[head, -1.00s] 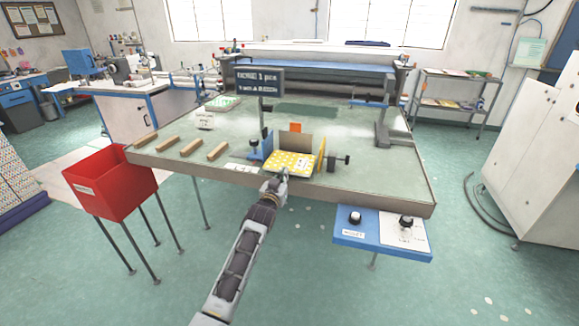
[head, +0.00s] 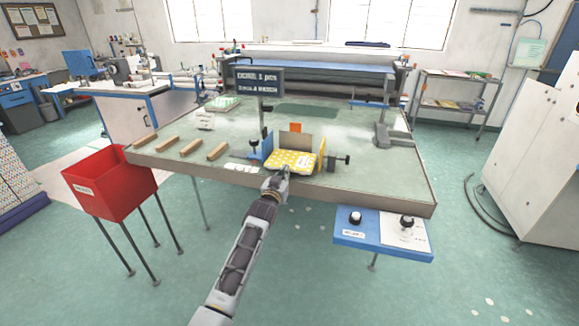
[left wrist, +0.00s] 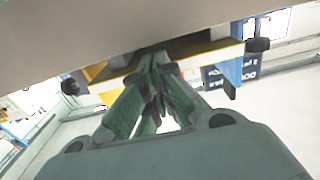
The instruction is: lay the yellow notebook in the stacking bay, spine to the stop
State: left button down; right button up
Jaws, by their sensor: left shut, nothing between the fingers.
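The yellow notebook (head: 290,161) with pale dots lies in the stacking bay at the table's front. The bay has a blue side plate (head: 261,150) on the left, a yellow side plate (head: 322,153) on the right and a tan upright board (head: 295,140) behind. A pale edge shows along the notebook's front. I cannot tell which side its spine is on. My left gripper (head: 280,178) is just in front of the notebook, at the table's front edge. Its fingers are together and empty in the left wrist view (left wrist: 158,66). My right gripper is not in view.
Several wooden blocks (head: 191,146) lie on the table's left side. A red bin (head: 110,187) stands left of the table. A blue control panel with knobs (head: 380,232) hangs at the front right. A dark sign (head: 259,80) stands behind the bay. The tabletop's right side is mostly clear.

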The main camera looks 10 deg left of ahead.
pick_arm(q)
jog(key=shift+w+b, duration=0.4)
jog(key=shift+w, duration=0.45)
dwell(0.3)
jog(key=shift+s, duration=0.1)
jog(key=s+p, duration=0.4)
jog(key=s, duration=0.1)
jog(key=shift+s+a+p, duration=0.1)
jog(key=shift+s+p, duration=0.3)
dwell(0.3)
dwell(0.5)
